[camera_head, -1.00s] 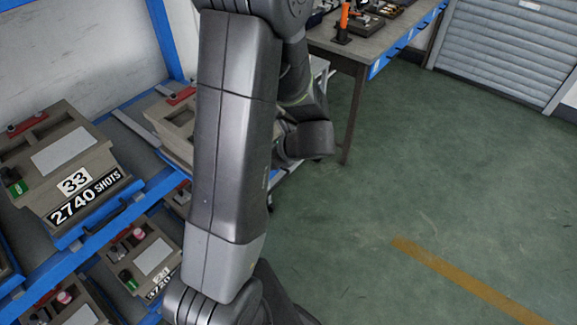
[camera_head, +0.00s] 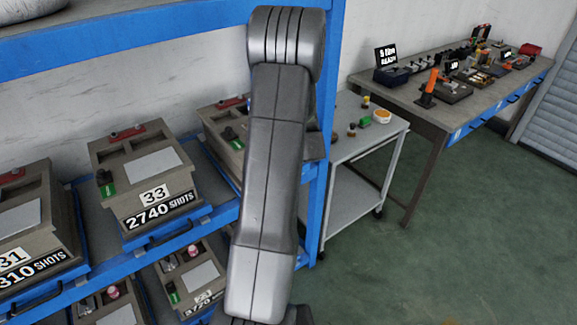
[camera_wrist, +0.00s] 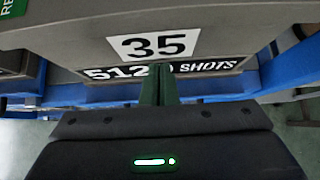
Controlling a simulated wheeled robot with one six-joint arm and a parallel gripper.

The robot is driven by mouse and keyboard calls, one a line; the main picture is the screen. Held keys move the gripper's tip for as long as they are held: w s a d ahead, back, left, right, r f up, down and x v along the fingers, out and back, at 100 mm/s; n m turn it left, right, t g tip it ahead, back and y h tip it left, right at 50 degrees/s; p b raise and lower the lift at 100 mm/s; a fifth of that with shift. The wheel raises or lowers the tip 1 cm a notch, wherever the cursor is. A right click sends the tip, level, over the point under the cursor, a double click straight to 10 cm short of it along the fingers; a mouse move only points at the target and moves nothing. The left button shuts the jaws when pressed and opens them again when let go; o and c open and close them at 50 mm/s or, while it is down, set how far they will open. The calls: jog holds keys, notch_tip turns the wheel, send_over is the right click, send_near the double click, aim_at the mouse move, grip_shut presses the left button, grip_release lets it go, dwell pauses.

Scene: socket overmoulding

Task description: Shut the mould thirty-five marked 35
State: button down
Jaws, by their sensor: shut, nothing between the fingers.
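The mould marked 35 (camera_wrist: 235,30) fills the top of the wrist view, grey-brown, with a white "35" plate and a black strip with white figures ending in "SHOTS". My gripper (camera_wrist: 160,72) is shut and empty, its dark green fingertips in front of the strip, covering part of the number. I cannot tell whether they touch it. In the head view a grey-brown mould (camera_head: 215,120) right of mould 33 is partly hidden behind my arm; its number is not visible. My gripper is hidden in that view. I cannot tell how far the mould's parts are closed.
Mould 33 (camera_head: 178,187) and mould 31 (camera_head: 60,235) stand to the left on the blue rack (camera_head: 100,276). More moulds lie on the level below. A grey cart (camera_head: 385,138) and a workbench (camera_head: 440,115) stand to the right. The green floor is clear at right.

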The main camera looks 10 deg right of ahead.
jog(key=w, duration=0.1)
jog(key=w+a, duration=0.1)
jog(key=w, duration=0.1)
jog(key=shift+a+r, duration=0.1)
jog(key=shift+r, duration=0.15)
dwell(0.4)
